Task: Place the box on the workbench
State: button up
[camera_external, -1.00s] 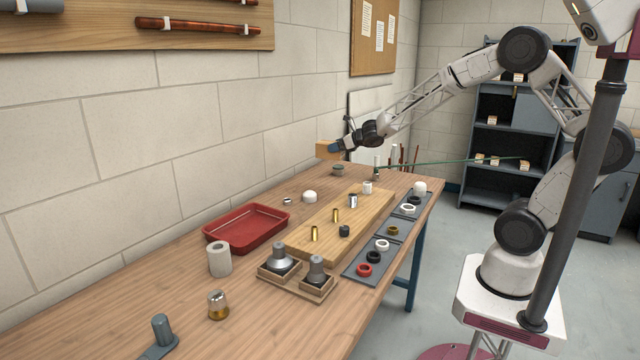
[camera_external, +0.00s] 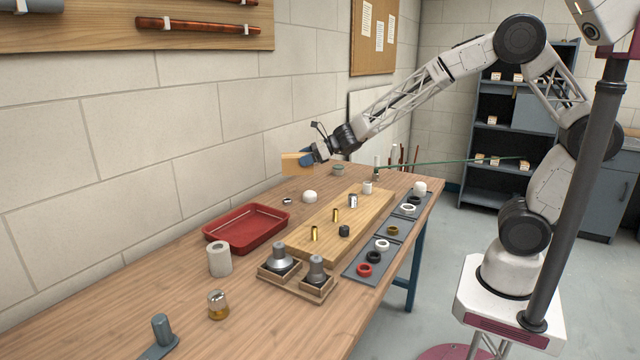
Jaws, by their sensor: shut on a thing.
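The box (camera_external: 293,164) is a small tan block. My gripper (camera_external: 308,157) is shut on it and holds it in the air over the back left part of the workbench, close to the block wall. The workbench (camera_external: 130,300) has a wooden top. The box appears to be above the bench surface, apart from it, but the exact height is hard to judge.
A red tray (camera_external: 282,231), a pipe-like white cylinder (camera_external: 220,259) and a wooden board (camera_external: 300,247) with several small fittings stand on the bench. A white dome (camera_external: 309,196) lies near the box. Bare wood shows at the front left.

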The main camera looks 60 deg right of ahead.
jog(key=s+a+n+g+y, duration=0.25)
jog(key=s+a, duration=0.45)
jog(key=a, duration=0.6)
jog(key=s+a+n+g+y, duration=0.1)
jog(key=s+a+n+g, duration=0.45)
jog(key=a, duration=0.75)
jog(key=s+a+n+g+y, duration=0.2)
jog(key=s+a, duration=0.6)
jog(key=a, duration=0.5)
jog(key=s+a+n+g+h, duration=0.1)
jog(key=s+a+n+g, duration=0.2)
jog(key=s+a, duration=0.45)
jog(key=s+a+n+g, duration=0.25)
jog(key=s+a, duration=0.25)
jog(key=s, duration=0.5)
notch_tip(320, 180, down, 10)
jog(key=shift+s+f+g, duration=0.2)
jog(key=shift+s+g, duration=0.1)
jog(key=shift+g, duration=0.05)
jog(key=shift+a, duration=0.1)
jog(key=w+a, duration=0.2)
jog(key=a, duration=0.2)
jog(key=w+a+f, duration=0.1)
jog(key=w+a, duration=0.2)
jog(key=a, duration=0.2)
jog(key=w+a, duration=0.3)
jog(key=a, duration=0.1)
jog(key=shift+w+a+f, duration=0.2)
jog(key=shift+w+f, duration=0.05)
jog(key=shift+f, duration=1.75)
